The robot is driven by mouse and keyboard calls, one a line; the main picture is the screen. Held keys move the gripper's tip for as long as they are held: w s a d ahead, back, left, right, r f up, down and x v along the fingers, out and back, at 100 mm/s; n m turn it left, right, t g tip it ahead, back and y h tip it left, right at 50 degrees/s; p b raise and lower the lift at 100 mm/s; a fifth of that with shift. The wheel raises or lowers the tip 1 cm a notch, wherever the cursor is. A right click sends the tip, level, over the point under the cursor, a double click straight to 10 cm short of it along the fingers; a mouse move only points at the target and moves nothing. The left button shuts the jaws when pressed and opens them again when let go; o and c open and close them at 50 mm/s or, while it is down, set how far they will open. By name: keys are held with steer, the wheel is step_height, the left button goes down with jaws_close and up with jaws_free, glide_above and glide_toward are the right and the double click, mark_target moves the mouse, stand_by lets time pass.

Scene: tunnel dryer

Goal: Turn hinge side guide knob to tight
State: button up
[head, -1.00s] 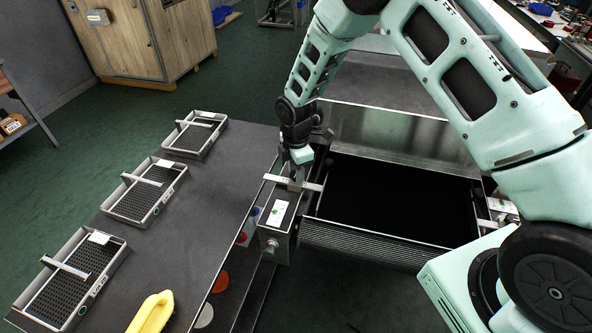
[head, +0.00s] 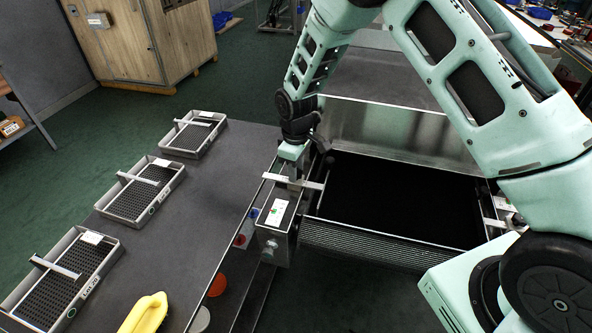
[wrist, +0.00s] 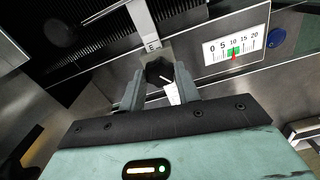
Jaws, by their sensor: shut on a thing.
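The guide knob (wrist: 160,72) is dark and faceted, with a white line on its top. In the wrist view it sits between the two grey fingers of my gripper (wrist: 158,88), which is shut on it. A white tag hangs by the right finger. In the head view my gripper (head: 294,180) points down at the guide bar (head: 312,185) at the left edge of the dryer's dark belt (head: 395,200); the knob is hidden there. Lettering on the bar in the wrist view is mostly hidden, so I cannot read its marks.
A scale plate (wrist: 235,47) reads 0 to 20, with a red pointer near 10 on a green band. A blue button (wrist: 277,39) is beside it. Wire-mesh trays (head: 142,190) and a yellow object (head: 146,313) lie on the left table.

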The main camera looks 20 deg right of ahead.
steer(key=m, duration=0.3)
steer(key=shift+m+b, duration=0.3)
steer(key=shift+m, duration=1.8)
steer(key=o, duration=1)
steer(key=shift+c, duration=0.2)
steer(key=shift+r, duration=0.15)
step_height(320, 180, up, 17)
steer(key=b, duration=0.2)
steer(key=shift+r, duration=0.1)
